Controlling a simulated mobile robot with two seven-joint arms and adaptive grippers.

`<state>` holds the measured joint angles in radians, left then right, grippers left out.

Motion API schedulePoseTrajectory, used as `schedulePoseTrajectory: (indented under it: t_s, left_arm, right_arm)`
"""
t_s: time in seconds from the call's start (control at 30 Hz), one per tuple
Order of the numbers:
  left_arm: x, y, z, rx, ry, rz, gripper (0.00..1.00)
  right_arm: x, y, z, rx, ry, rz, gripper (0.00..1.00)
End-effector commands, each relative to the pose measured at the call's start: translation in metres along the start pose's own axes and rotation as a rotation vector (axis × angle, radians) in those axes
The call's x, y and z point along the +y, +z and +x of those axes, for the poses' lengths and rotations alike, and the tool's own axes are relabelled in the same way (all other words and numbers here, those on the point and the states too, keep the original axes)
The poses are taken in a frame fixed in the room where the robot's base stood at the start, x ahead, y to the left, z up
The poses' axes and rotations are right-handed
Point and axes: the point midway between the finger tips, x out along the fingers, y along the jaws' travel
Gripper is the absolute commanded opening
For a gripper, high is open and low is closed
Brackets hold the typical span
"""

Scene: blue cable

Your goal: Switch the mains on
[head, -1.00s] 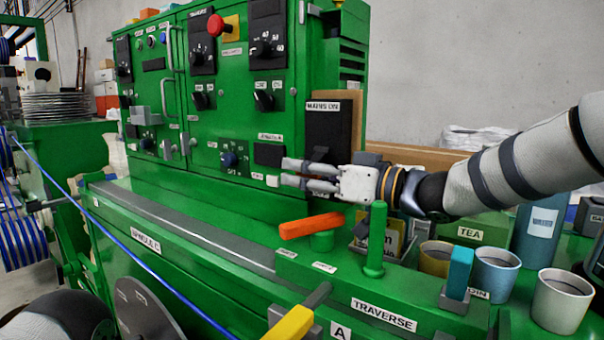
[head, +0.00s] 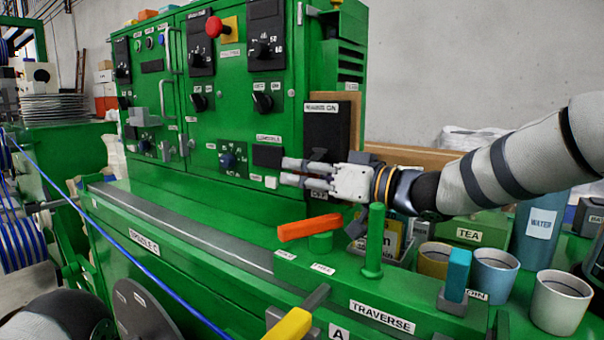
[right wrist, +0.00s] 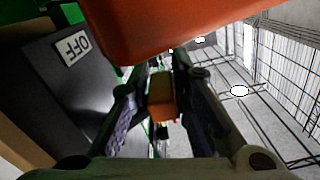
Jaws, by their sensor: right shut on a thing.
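The mains switch is a black upright panel (head: 327,130) on the right end of the green cabinet, with a "MAINS ON" label (head: 322,107) at its top. My right gripper (head: 285,172) lies across the panel's lower part from the right, fingers pointing left. A dark part shows just above its fingers. In the right wrist view the black panel (right wrist: 50,85) has an "OFF" label (right wrist: 72,47). An orange-red part (right wrist: 170,28) fills the top, close to the camera. The fingers are shut on what seems to be the switch handle (right wrist: 162,105). The left gripper is not in view.
An orange lever (head: 310,227) and a green post (head: 374,240) stand below my right gripper. A teal-tipped lever (head: 457,275), mugs (head: 495,272) and a water bottle (head: 537,235) stand at the right. A blue cable (head: 110,240) runs along the left front.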

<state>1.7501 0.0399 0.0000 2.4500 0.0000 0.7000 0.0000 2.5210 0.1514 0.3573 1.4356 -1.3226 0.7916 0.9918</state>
Motion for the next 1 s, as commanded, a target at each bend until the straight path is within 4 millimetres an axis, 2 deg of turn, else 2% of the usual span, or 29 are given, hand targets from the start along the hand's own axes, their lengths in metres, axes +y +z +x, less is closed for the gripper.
schedulePoseTrajectory:
  t_s: [0.03, 0.43, 1.0]
  left_arm:
    - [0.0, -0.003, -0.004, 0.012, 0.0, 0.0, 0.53]
    - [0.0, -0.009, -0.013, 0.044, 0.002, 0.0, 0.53]
    - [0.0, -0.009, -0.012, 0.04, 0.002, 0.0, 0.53]
  right_arm:
    - [-0.007, -0.01, 0.0, 0.011, -0.008, 0.014, 0.0]
    - [-0.019, -0.034, -0.001, 0.019, -0.014, 0.363, 0.0]
    - [-0.015, -0.048, 0.0, 0.005, -0.002, 0.829, 0.0]
